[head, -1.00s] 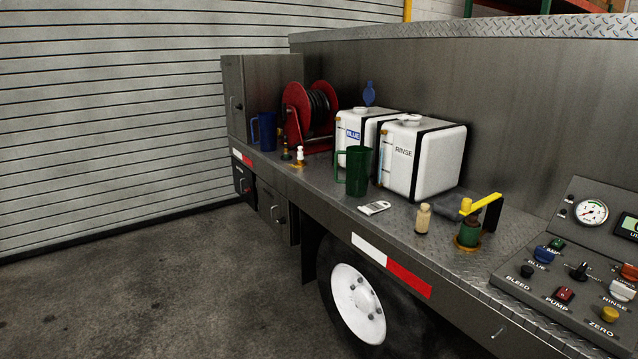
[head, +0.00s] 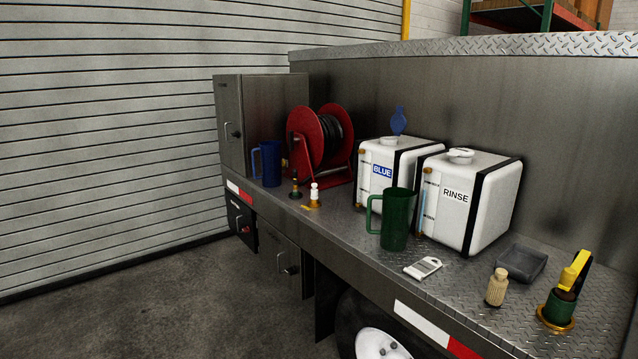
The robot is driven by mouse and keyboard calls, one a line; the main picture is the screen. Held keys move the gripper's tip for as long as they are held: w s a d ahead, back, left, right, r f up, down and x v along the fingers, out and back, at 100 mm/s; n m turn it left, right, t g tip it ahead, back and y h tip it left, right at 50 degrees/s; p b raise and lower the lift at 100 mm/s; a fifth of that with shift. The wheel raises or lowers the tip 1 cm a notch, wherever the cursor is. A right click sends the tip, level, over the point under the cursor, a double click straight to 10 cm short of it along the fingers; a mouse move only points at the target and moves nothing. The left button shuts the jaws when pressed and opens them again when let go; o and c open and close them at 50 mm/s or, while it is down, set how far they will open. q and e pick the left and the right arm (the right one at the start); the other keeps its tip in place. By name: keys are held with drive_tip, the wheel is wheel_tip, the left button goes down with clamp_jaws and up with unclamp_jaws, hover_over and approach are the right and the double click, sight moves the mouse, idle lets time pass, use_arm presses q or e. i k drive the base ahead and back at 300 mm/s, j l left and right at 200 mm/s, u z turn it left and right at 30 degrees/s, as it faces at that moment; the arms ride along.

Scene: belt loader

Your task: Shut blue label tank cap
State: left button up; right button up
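The tank with the blue label (head: 366,186) is a white box with black straps on the truck deck. Its "BLUE" label (head: 382,172) faces front. A blue cap (head: 399,121) stands upright above the tank's top, in the raised position. The tank's opening is hard to make out. The tank marked RINSE (head: 448,214) stands to its right, with a white cap (head: 460,156) lying flat on top. Neither of my grippers is in the head view.
A green jug (head: 398,220) stands in front of the tanks. A blue jug (head: 270,164) and a red hose reel (head: 308,146) are to the left. A white card-like item (head: 423,268), a beige bottle (head: 496,287), a dark tray (head: 522,262) and a yellow-handled valve (head: 566,290) are on the deck.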

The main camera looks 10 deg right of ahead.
sight(397, 122)
drive_tip(key=i+j, duration=0.3)
drive_tip(key=i, duration=0.2)
drive_tip(key=i+j, duration=0.35)
drive_tip(key=i, duration=0.2)
drive_tip(key=u, duration=0.05)
